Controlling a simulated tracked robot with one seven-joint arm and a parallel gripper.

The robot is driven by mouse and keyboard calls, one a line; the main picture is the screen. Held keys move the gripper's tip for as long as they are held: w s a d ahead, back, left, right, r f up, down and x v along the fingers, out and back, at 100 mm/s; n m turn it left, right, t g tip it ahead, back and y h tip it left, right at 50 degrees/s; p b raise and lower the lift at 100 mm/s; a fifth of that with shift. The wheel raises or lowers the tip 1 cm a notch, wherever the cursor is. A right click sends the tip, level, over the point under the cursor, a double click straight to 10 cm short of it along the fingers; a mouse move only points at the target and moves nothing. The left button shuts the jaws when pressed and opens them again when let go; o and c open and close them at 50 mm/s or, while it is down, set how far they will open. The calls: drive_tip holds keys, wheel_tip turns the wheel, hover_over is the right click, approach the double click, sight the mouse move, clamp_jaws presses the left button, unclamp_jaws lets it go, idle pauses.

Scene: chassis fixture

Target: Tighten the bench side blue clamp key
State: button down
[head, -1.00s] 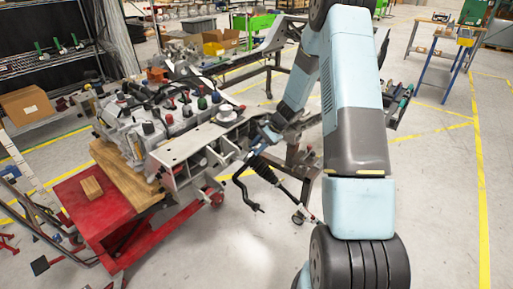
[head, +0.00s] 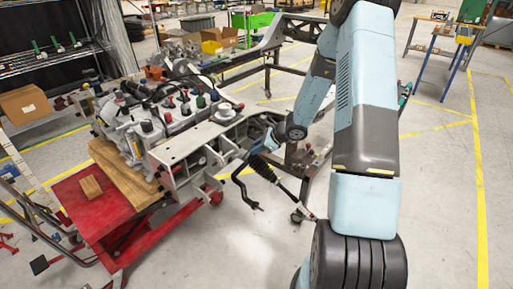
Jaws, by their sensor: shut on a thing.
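My gripper (head: 264,143) is at the right end of the grey chassis fixture (head: 190,142), below my wrist. It is small in the head view and partly merges with the bluish parts there. It is shut on the blue clamp key at the fixture's bench side end. The key itself is mostly hidden by the gripper, and its turn angle cannot be made out.
A black ribbed boot with a rod (head: 263,168) and a bent black bar (head: 240,188) hang just below the gripper. A red cart (head: 92,215) with a wooden block (head: 91,187) stands left. A dark metal frame (head: 283,38) stands behind.

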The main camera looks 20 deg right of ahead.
drive_tip(key=shift+s+a+m+t+h, duration=0.1)
drive_tip(key=shift+m+t+h, duration=0.3)
drive_tip(key=shift+m, duration=0.8)
drive_tip(key=shift+s+a+m+t+h, duration=0.15)
drive_tip(key=shift+m+t, duration=0.35)
drive_tip(key=shift+m, duration=0.7)
drive_tip(key=shift+w+d, duration=0.1)
drive_tip(key=c, duration=0.8)
unclamp_jaws()
drive_tip(key=shift+c, duration=0.2)
drive_tip(key=v, duration=1.3)
drive_tip(key=shift+s+r, duration=0.2)
drive_tip(key=shift+s, duration=0.05)
drive_tip(key=shift+d, duration=0.1)
